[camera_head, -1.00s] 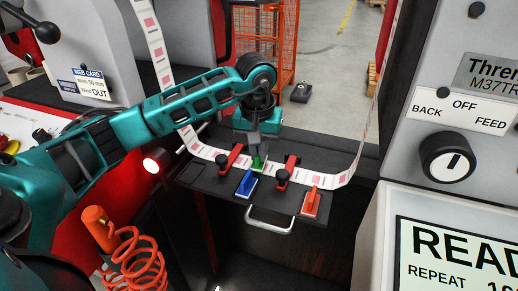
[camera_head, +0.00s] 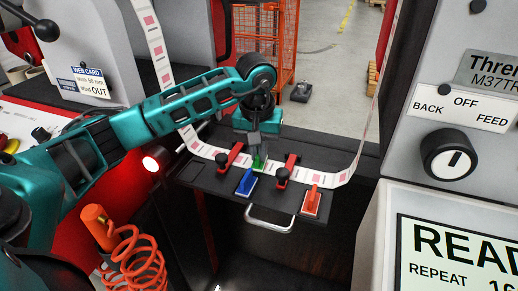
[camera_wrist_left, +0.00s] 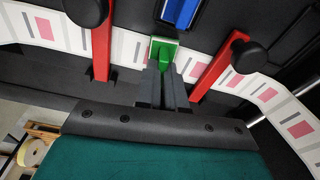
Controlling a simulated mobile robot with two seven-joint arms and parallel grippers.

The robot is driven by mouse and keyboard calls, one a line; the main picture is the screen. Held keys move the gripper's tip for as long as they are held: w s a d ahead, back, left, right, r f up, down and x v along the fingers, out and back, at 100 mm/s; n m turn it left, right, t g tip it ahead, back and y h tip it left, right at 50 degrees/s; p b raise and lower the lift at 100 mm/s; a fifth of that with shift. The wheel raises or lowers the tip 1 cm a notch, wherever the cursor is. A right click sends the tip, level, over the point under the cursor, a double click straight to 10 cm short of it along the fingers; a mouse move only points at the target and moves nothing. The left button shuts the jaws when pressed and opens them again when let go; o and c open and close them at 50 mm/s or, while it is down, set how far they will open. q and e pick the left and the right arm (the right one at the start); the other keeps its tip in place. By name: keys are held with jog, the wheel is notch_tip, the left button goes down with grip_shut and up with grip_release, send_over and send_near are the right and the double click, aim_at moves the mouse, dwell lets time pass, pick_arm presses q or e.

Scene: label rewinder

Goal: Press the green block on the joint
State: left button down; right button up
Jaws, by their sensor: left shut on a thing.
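The green block (camera_head: 258,165) is at the label web (camera_head: 325,180) on the dark splice table (camera_head: 210,183), between two red clamps. In the left wrist view the green block (camera_wrist_left: 163,51) sits over the web strip, at the tips of my left gripper (camera_wrist_left: 163,68). My left gripper (camera_head: 257,150) points down and is shut on the green block's upright grip. The joint itself is hidden under the block and fingers. I cannot tell whether the block presses firmly on the web. My right gripper is not in view.
Red clamps with black knobs stand left (camera_head: 230,157) and right (camera_head: 287,170) of the green block. A blue block (camera_head: 246,183) and an orange-red block (camera_head: 312,201) lie nearer the table's front edge. An orange coiled hose (camera_head: 135,262) hangs at front left. A control panel (camera_head: 455,150) stands at right.

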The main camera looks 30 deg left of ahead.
pick_arm(q)
jog(key=shift+f, duration=0.3)
dwell(0.6)
jog(key=shift+r+p, duration=1.6)
jog(key=shift+r, duration=0.95)
jog(key=shift+r+p, duration=1.15)
jog(key=shift+r, duration=0.4)
jog(key=shift+f, duration=0.1)
